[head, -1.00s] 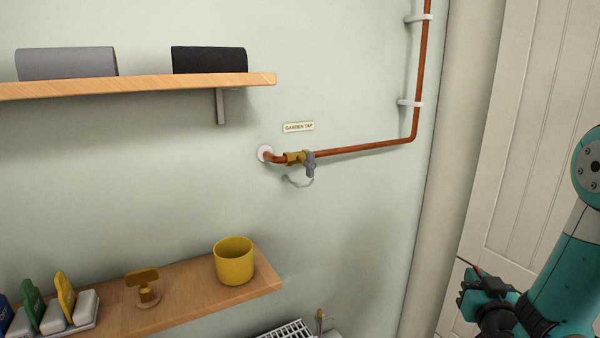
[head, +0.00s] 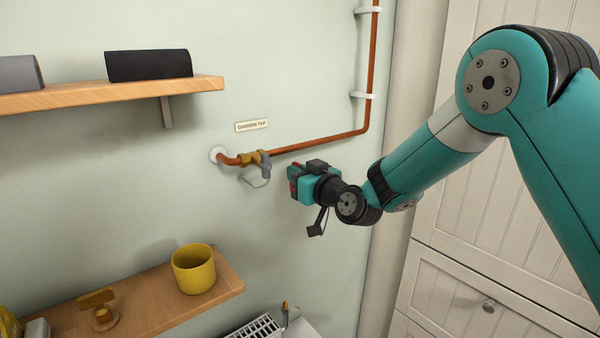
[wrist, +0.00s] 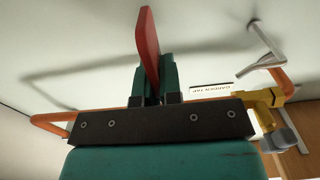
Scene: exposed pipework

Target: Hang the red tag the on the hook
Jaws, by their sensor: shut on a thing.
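My gripper (head: 295,181) is in front of the wall, to the right of the tap and a little below the copper pipe. In the wrist view my gripper (wrist: 152,85) is shut on the red tag (wrist: 148,45), which sticks out edge-on beyond the fingers. In the head view only a small bit of red shows at the jaws. The pale grey wire hook (head: 257,181) is below the tap, left of my gripper and apart from it. In the wrist view, upside down, the hook (wrist: 265,58) is at the right. The tag's hole cannot be made out.
The brass tap (head: 252,158) and copper pipe (head: 310,143) run along the wall under a "GARDEN TAP" label (head: 252,126). A lower shelf (head: 145,318) holds a yellow pot (head: 194,269). An upper shelf (head: 110,95) is at left. The wall around the hook is clear.

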